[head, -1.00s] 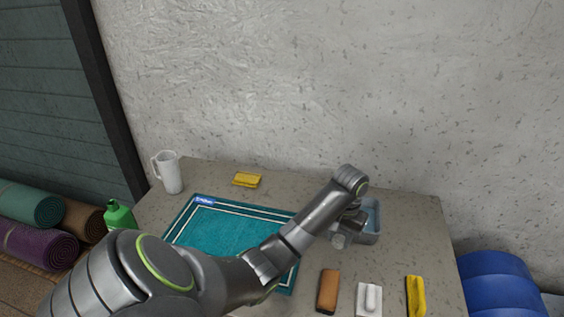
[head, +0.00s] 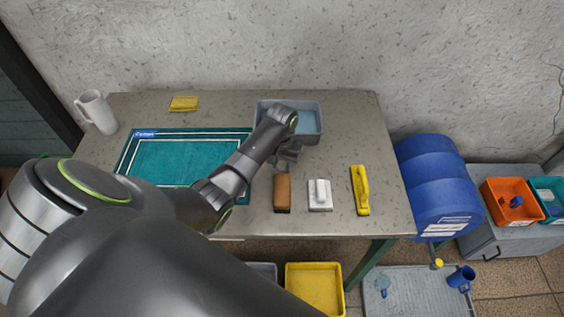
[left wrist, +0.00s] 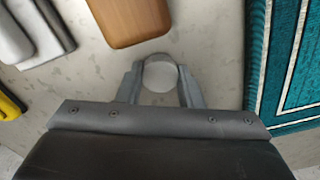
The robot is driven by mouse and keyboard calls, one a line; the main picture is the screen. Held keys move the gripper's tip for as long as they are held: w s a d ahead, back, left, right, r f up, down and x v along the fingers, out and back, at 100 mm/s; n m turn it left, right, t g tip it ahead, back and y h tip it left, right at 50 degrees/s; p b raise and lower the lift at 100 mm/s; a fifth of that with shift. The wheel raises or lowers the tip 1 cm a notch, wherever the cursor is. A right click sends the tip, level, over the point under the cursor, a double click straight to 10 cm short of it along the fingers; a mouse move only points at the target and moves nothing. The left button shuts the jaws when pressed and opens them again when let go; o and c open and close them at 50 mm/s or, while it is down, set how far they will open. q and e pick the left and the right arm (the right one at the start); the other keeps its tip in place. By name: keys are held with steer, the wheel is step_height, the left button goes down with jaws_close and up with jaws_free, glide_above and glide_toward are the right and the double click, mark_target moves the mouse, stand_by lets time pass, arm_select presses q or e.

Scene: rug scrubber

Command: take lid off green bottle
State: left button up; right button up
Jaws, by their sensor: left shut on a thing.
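My left gripper (head: 287,163) is over the middle of the table, near the brown brush's far end. In the left wrist view my left gripper (left wrist: 160,88) is shut on a round pale grey disc (left wrist: 160,74) that looks like a lid. I cannot tell from these frames what it belongs to. The green bottle does not show now; my left arm covers much of the lower left. My right gripper is not in view.
The table (head: 350,115) holds a teal mat (head: 175,160), white jug (head: 97,112), yellow sponge (head: 184,103), grey water tray (head: 312,132), brown brush (head: 282,193), white scrubber (head: 320,195) and yellow brush (head: 360,190).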

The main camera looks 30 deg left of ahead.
mark_target(282, 165)
arm_select(q)
steer(key=shift+f, duration=0.15)
steer(key=o, duration=1.1)
steer(key=shift+c, duration=0.2)
step_height(282, 165, up, 9)
steer(key=shift+w+f+b, duration=0.1)
steer(key=shift+b, duration=0.6)
step_height(282, 165, up, 4)
steer(key=shift+f+p, duration=0.2)
steer(key=shift+p, duration=0.55)
